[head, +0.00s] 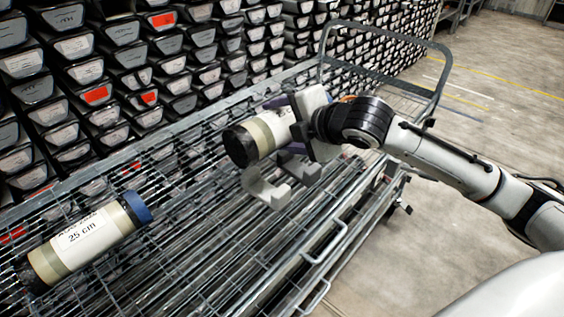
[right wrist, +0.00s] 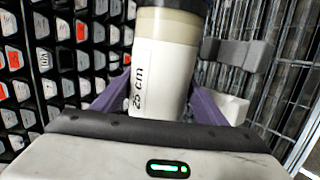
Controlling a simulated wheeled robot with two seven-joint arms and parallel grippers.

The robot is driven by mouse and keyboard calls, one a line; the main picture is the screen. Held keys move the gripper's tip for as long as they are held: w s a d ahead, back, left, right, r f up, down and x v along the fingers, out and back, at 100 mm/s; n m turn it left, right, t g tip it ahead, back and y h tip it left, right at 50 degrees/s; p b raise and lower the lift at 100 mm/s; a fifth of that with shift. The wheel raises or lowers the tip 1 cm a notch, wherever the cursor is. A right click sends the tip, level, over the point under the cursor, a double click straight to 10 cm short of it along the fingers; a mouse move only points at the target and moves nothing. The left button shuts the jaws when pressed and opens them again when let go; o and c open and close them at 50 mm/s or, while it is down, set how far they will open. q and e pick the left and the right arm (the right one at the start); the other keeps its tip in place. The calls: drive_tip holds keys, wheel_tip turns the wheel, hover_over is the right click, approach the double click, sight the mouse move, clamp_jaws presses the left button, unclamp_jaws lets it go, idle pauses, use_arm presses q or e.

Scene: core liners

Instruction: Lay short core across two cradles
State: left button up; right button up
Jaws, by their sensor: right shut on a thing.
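My right gripper (head: 291,124) is shut on a pale core (head: 262,134) with a dark end cap and a beige band. In the right wrist view the held core (right wrist: 165,70) stands between the purple fingers (right wrist: 163,98), its label reading 25 cm. Two cradles sit on the cart just beside and below it: a light grey one (head: 264,190) and a darker grey one (head: 299,168). The held core is apart from both and seems raised; its far end is hidden by the gripper. In the wrist view, the darker cradle (right wrist: 240,53) is at right. My left gripper is out of view.
A second core (head: 88,243), labelled 25 cm with a blue cap, lies on the wire-mesh cart (head: 190,215) at left. A rack of boxed trays (head: 110,70) stands behind the cart. The cart's raised handle (head: 400,38) is at its far end. Mesh between core and cradles is clear.

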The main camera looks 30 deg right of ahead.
wheel_tip(320, 180, down, 5)
drive_tip(key=shift+w+r+b, duration=0.1)
drive_tip(key=shift+r+b, duration=0.1)
drive_tip(key=shift+b, duration=0.1)
wheel_tip(320, 180, down, 4)
drive_tip(key=shift+f, duration=0.2)
drive_tip(key=shift+f, duration=0.15)
drive_tip(key=o, duration=1.7)
drive_tip(key=shift+f, duration=0.4)
drive_tip(key=o, duration=0.4)
drive_tip(key=shift+r, duration=0.15)
